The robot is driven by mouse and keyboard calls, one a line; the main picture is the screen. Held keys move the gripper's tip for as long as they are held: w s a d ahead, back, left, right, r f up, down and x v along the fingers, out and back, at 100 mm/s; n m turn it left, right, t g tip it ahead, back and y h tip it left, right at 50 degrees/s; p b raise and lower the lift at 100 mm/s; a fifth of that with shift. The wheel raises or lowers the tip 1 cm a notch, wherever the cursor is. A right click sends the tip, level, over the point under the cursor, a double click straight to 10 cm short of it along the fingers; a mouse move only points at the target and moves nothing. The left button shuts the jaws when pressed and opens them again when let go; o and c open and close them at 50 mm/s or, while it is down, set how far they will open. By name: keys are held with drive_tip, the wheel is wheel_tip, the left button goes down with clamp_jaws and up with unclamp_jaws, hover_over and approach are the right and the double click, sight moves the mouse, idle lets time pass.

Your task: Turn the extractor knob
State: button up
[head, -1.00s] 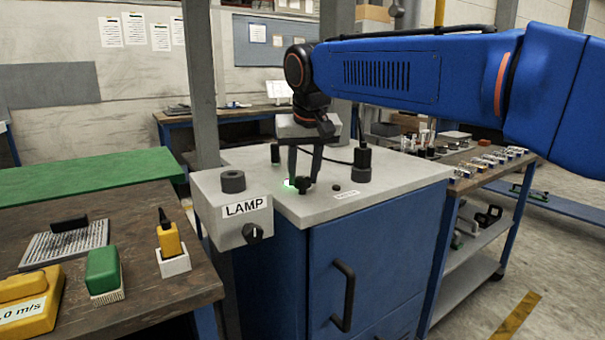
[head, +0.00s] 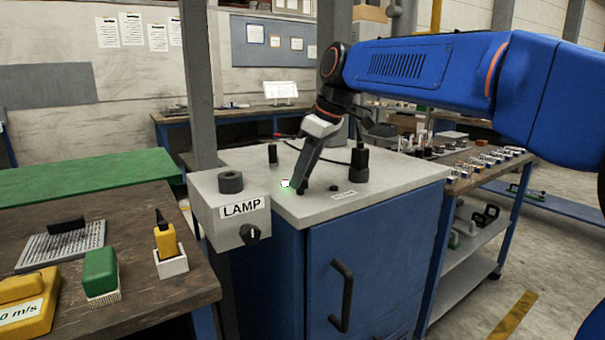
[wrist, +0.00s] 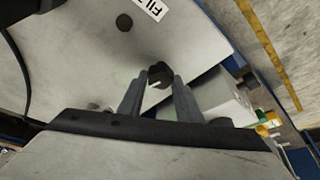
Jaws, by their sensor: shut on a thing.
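The black extractor knob (head: 304,187) stands on the grey top of the blue cabinet, near its front edge. A small light with a green glow (head: 286,183) is just left of it. My gripper (head: 298,184) reaches down at a tilt and is shut on the knob. In the wrist view the dark knob (wrist: 160,74) sits between the fingertips of my gripper (wrist: 158,80). The fingers hide part of the knob in the head view.
A grey LAMP box (head: 231,206) with a black dial (head: 250,234) is at the cabinet's left. A low black button (head: 334,188) with a label, a black post (head: 273,155) and a taller black fitting (head: 359,163) stand on the cabinet top (head: 310,208). A cable runs behind my gripper.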

drive_tip(key=shift+w+n+g, duration=0.1)
drive_tip(key=shift+n+g, duration=0.3)
drive_tip(key=shift+n, duration=0.9)
drive_tip(key=o, duration=1)
drive_tip(key=shift+o, duration=0.2)
drive_tip(key=v, duration=1.7)
drive_tip(key=shift+w+d, duration=0.15)
drive_tip(key=shift+d, duration=0.15)
drive_tip(key=shift+r, duration=0.1)
